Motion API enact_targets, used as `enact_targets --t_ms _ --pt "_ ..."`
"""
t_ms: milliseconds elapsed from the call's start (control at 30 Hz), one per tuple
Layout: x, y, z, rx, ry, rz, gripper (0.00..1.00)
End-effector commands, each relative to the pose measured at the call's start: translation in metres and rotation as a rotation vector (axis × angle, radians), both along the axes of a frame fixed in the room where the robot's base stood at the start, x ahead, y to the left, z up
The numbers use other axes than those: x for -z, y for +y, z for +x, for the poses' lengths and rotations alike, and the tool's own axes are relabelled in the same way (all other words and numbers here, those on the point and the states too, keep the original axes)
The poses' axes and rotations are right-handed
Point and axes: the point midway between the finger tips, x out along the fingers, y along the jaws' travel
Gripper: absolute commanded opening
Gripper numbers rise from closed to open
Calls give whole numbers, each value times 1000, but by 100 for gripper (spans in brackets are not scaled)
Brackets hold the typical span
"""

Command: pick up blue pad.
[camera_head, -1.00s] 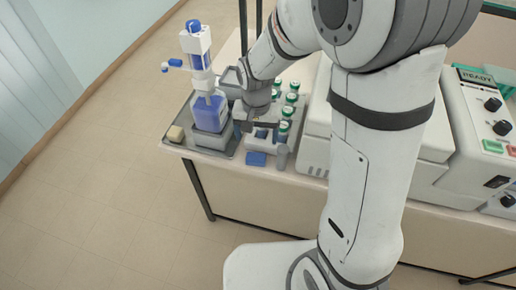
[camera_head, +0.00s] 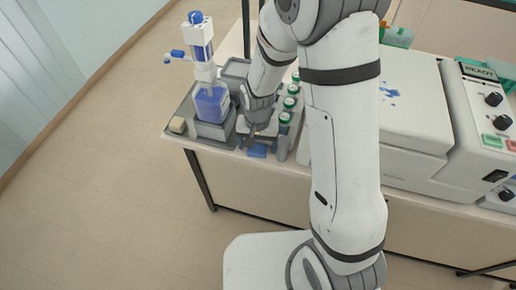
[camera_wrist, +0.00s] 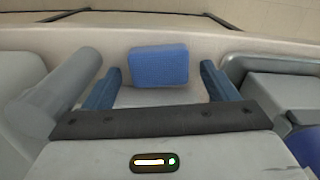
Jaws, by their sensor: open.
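The blue pad (camera_head: 257,151) lies near the front edge of the bench, partly hidden by my gripper in the head view. In the wrist view the blue pad (camera_wrist: 159,66) shows as a textured rectangle beyond my fingers, in line with the gap between them. My gripper (camera_wrist: 160,72) is open, with one blue finger on either side of that gap and nothing held. In the head view my gripper (camera_head: 251,141) points down just behind the pad. I cannot tell how high the fingertips are above it.
A grey cylinder (camera_wrist: 62,82) stands close beside one finger. Several green-capped jars (camera_head: 285,117) stand behind the cylinder. A white machine (camera_head: 400,120) is to the right.

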Motion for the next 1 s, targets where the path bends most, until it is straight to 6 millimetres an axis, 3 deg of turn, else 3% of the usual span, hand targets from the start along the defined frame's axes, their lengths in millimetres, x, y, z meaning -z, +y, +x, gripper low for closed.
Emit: enact_targets --t_ms 167,733,1000 --pt "0 0 0 1 0 0 78" --pt "0 -1 0 2 0 0 32" --pt "-3 -1 1 2 -1 1 32"
